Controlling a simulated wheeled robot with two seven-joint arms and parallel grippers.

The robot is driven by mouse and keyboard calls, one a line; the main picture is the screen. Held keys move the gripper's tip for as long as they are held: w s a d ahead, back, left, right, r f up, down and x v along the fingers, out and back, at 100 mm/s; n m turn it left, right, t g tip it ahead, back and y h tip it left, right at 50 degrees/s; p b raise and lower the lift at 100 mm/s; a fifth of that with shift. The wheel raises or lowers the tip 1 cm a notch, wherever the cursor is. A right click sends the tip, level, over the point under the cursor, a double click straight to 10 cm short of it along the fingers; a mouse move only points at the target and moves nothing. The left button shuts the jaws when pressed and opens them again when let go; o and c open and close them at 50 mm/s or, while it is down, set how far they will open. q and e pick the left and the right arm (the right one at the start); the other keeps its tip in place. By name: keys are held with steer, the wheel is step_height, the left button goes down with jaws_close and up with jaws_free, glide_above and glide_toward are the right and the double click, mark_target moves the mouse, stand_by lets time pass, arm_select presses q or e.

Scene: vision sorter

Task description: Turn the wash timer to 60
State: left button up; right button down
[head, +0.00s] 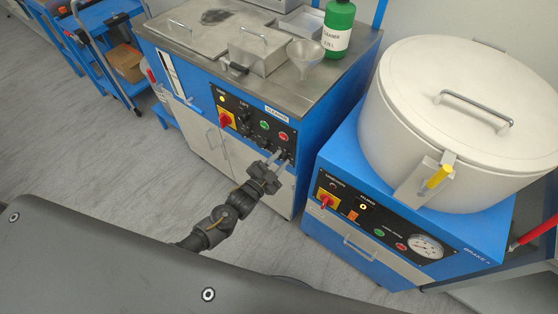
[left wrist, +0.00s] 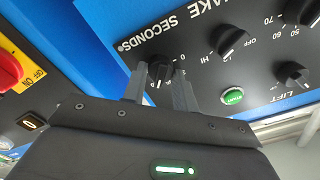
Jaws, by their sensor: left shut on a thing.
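The blue washer cabinet's black control panel (head: 247,118) is at the centre of the head view. My left gripper (head: 279,158) reaches its lower right part. In the left wrist view my left gripper (left wrist: 160,84) has one finger on each side of a small black knob (left wrist: 160,71) and is shut on it. The knob lies beside lettering ending "AKE SECONDS", with a 0 close by. A pale pointer mark faces the gripper, but its exact reading cannot be told. Another black dial knob (left wrist: 305,12) has 50, 60 and 70 around it. No wash label is readable.
Nearby are a HI/OFF knob (left wrist: 231,41), a lift knob (left wrist: 294,74), a green start button (left wrist: 232,96) and a red switch (left wrist: 9,68). A round white vessel (head: 465,110) on a second blue cabinet stands to the right. A green bottle (head: 338,30) stands on top.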

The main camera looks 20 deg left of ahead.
arm_select(q)
steer(key=shift+f+m, duration=0.1)
steer(key=shift+m, duration=0.5)
steer(key=o, duration=0.9)
steer(key=shift+o, duration=0.2)
steer(key=shift+s, duration=0.1)
steer(key=b+v, duration=0.1)
steer(key=v, duration=0.9)
steer(key=shift+s, duration=0.3)
